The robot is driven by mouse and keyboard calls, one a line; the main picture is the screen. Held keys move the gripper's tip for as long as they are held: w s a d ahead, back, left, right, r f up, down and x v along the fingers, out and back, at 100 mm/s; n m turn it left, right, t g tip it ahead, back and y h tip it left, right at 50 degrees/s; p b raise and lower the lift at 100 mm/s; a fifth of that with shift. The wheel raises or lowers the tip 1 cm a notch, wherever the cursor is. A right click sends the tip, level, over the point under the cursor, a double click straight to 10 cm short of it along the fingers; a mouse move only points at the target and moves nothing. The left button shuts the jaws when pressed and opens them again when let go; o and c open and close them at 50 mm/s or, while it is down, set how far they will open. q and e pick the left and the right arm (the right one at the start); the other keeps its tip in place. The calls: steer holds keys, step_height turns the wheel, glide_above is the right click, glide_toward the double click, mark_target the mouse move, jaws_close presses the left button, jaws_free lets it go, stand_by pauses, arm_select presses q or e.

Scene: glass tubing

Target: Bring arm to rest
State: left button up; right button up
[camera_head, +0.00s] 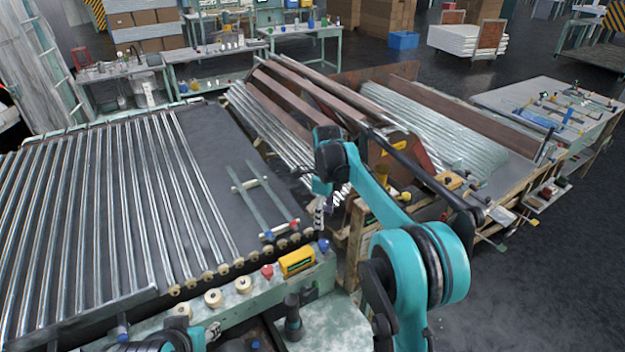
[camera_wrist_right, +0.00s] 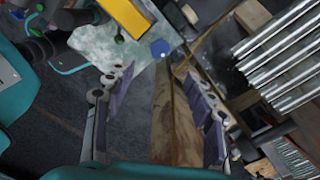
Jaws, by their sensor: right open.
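My right gripper (camera_head: 320,222) hangs down beside the near right corner of the roller table, its teal arm coming in from the lower right. The right wrist view shows its two fingers (camera_wrist_right: 158,92) spread apart with nothing between them. Beyond the fingers are a wooden beam (camera_wrist_right: 174,125) and dark floor. The glass tubes (camera_head: 100,200) lie in parallel rows on the table at left, clear of the gripper. My left gripper cannot be made out; only a teal and dark piece, which may be my left arm, shows at the bottom edge.
A yellow box (camera_head: 297,261) sits on the table's front rail, close to my right gripper; it also shows in the wrist view (camera_wrist_right: 128,14). A wooden rack (camera_head: 357,235) with more tubes (camera_head: 425,118) stands behind and right of my arm. Open dark floor (camera_head: 540,285) lies at right.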

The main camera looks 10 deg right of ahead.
steer(key=s+d+r+n+t+b, duration=0.1)
steer(key=s+r+n+t, duration=0.1)
steer(key=s+n, duration=0.5)
steer(key=s+d+r+n+t+b, duration=0.25)
steer(key=s+n, duration=0.25)
steer(key=s, duration=0.4)
steer(key=s+f+n+t, duration=0.1)
steer(key=s+f+n, duration=0.3)
steer(key=s+n, duration=0.2)
steer(key=s+f+n+t+b, duration=0.1)
steer(key=s+f+n, duration=0.3)
steer(key=s, duration=0.5)
steer(key=n, duration=0.2)
steer(key=shift+d+f+n+t, duration=0.2)
steer(key=shift+d+n+t, duration=0.1)
steer(key=shift+t, duration=0.05)
steer(key=shift+s, duration=0.1)
